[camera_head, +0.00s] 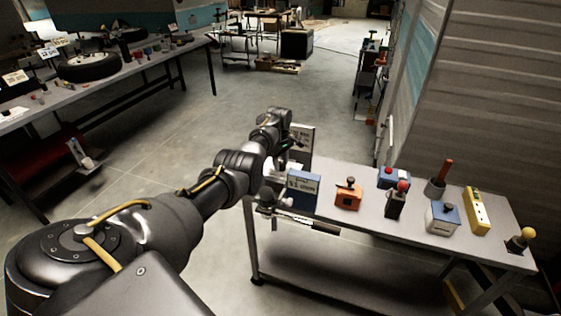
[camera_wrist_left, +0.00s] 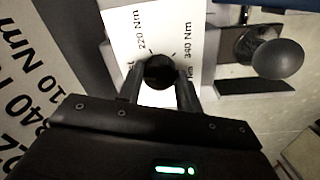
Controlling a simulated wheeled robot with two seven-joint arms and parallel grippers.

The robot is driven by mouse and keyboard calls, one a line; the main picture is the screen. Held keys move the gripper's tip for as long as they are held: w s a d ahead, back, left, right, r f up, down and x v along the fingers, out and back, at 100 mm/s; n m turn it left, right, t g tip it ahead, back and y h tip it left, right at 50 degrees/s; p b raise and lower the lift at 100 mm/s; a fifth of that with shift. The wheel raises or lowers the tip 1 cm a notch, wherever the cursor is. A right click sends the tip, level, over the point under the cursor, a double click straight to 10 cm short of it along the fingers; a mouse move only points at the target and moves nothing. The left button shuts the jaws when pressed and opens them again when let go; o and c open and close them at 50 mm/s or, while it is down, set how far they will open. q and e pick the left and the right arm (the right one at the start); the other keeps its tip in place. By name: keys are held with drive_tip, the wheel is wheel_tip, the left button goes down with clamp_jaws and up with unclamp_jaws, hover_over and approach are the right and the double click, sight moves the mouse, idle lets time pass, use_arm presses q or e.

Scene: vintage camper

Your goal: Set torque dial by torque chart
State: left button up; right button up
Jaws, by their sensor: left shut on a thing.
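The torque dial's white plate (camera_wrist_left: 180,28) shows in the left wrist view, with "220 Nm" and "340 Nm" printed around a round black knob (camera_wrist_left: 159,70). My left gripper (camera_wrist_left: 160,88) is shut on this knob, one finger on each side. Where the knob points cannot be told. A grey chart board (camera_wrist_left: 30,70) with large Nm figures stands left of the plate, partly cut off. In the head view my left gripper (camera_head: 282,165) is at the bench's left end, beside the chart board (camera_head: 303,138); the arm hides the dial. My right gripper is not in view.
A blue box (camera_head: 304,188) with a printed label stands close to my left gripper. A torque wrench (camera_head: 305,221) lies along the front edge. An orange box (camera_head: 348,196) and several other controls fill the bench's right. A black ball knob (camera_wrist_left: 278,58) is right of the dial.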

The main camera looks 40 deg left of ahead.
use_arm(q)
drive_tip(key=m, duration=0.2)
drive_tip(key=shift+m, duration=0.3)
drive_tip(key=m, duration=0.2)
drive_tip(key=shift+m, duration=0.4)
drive_tip(key=m, duration=0.2)
drive_tip(key=shift+m, duration=0.4)
drive_tip(key=m+b, duration=0.1)
drive_tip(key=m, duration=0.2)
drive_tip(key=shift+a+f+m+h, duration=0.1)
drive_tip(key=shift+m+h, duration=0.2)
drive_tip(key=m+b, duration=0.2)
drive_tip(key=shift+m, duration=0.3)
drive_tip(key=m+b, duration=0.2)
drive_tip(key=m, duration=0.1)
drive_tip(key=shift+w+m+g, duration=0.1)
drive_tip(key=shift+m+g, duration=0.2)
drive_tip(key=m+b, duration=0.2)
drive_tip(key=shift+f+m, duration=0.1)
drive_tip(key=shift+m, duration=0.3)
drive_tip(key=m+b, duration=0.2)
drive_tip(key=m, duration=0.1)
drive_tip(key=shift+m, duration=0.3)
drive_tip(key=shift+m+b, duration=0.35)
drive_tip(key=shift+m, duration=0.25)
drive_tip(key=shift+r, duration=0.2)
